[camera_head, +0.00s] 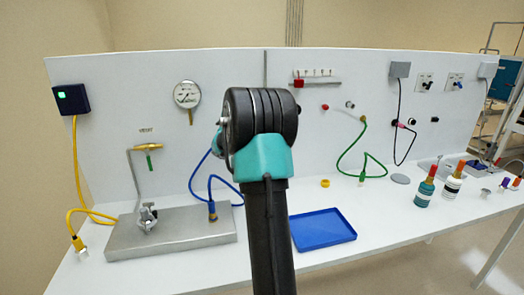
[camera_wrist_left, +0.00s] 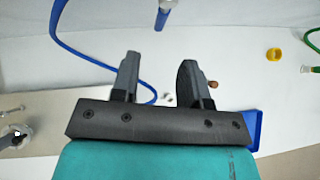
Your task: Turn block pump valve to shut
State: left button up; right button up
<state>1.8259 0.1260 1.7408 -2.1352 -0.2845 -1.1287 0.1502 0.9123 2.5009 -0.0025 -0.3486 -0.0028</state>
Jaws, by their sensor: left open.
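The metal block (camera_head: 185,236) lies flat on the bench at the left in the head view. A silver valve fitting (camera_head: 147,217) stands on it; the fitting shows at the left edge of the left wrist view (camera_wrist_left: 14,137). Its setting is too small to read. A bent rod rises from the block toward a yellow cross handle (camera_head: 148,147) with a green part, below a small label. My left arm stands mid-picture in the head view and hides its own fingers. In the left wrist view my left gripper (camera_wrist_left: 160,80) is open and empty, right of the fitting.
A blue hose (camera_head: 196,172) loops close beside my left gripper. A blue tray (camera_head: 322,229) lies to the right, near a yellow ring (camera_head: 325,183). Bottles (camera_head: 424,193) stand further right. A yellow cable (camera_head: 77,165) and round gauge (camera_head: 187,94) are at the left.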

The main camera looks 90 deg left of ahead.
pick_arm(q)
jog(key=v, duration=0.6)
jog(key=shift+d+r, duration=0.25)
jog(key=shift+d, duration=0.05)
jog(key=shift+w, duration=0.1)
dwell(0.3)
